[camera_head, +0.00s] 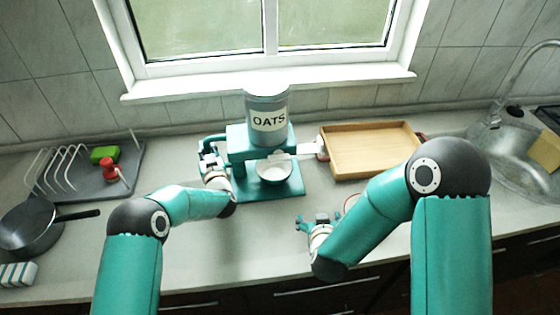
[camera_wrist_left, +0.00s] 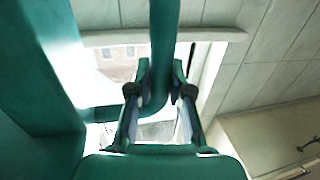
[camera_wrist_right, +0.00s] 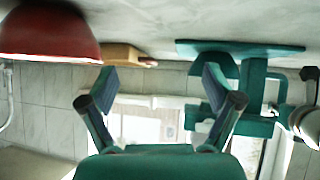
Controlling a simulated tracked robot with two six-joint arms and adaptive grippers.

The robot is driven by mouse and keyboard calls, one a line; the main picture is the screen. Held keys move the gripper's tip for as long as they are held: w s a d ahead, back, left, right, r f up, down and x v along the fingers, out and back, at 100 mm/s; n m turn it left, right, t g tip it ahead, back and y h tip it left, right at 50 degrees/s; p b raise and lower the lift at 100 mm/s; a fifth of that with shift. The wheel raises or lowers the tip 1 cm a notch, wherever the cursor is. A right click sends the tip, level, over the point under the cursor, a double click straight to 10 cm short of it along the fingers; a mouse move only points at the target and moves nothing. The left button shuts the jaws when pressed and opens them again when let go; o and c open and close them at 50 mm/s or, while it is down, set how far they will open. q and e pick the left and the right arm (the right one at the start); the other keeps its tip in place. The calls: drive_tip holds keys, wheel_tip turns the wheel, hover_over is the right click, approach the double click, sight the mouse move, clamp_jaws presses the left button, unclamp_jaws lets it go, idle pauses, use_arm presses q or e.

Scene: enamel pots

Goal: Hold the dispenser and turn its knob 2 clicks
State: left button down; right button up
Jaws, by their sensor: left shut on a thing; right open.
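The teal dispenser (camera_head: 240,143) with its OATS canister (camera_head: 268,118) stands on the counter below the window. A teal bowl (camera_head: 275,174), pale inside, sits on its base. My left gripper (camera_head: 209,153) is at the dispenser's left side; the left wrist view shows its fingers shut on the upright teal handle (camera_wrist_left: 164,60). My right gripper (camera_head: 312,221) is open and empty, in front and to the right of the dispenser, apart from the knob.
A wooden tray (camera_head: 370,174) lies right of the dispenser. A red bowl (camera_wrist_right: 45,35) is close to my right gripper, mostly hidden by my arm in the head view. A dish rack (camera_head: 75,178) and pan (camera_head: 32,228) are left; a sink (camera_head: 515,150) is far right.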

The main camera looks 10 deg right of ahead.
drive_tip(key=w+a+r+t, duration=0.2)
drive_tip(key=a+r+t, duration=0.1)
drive_tip(key=a+r, duration=0.1)
drive_tip(key=n+t+y, duration=0.1)
drive_tip(key=t+y, duration=0.1)
drive_tip(key=t, duration=0.2)
approach(280, 161)
drive_tip(key=w, duration=1)
drive_tip(key=shift+f, duration=0.15)
drive_tip(key=shift+c, duration=0.2)
drive_tip(key=c, duration=1.1)
drive_tip(key=shift+d, duration=0.1)
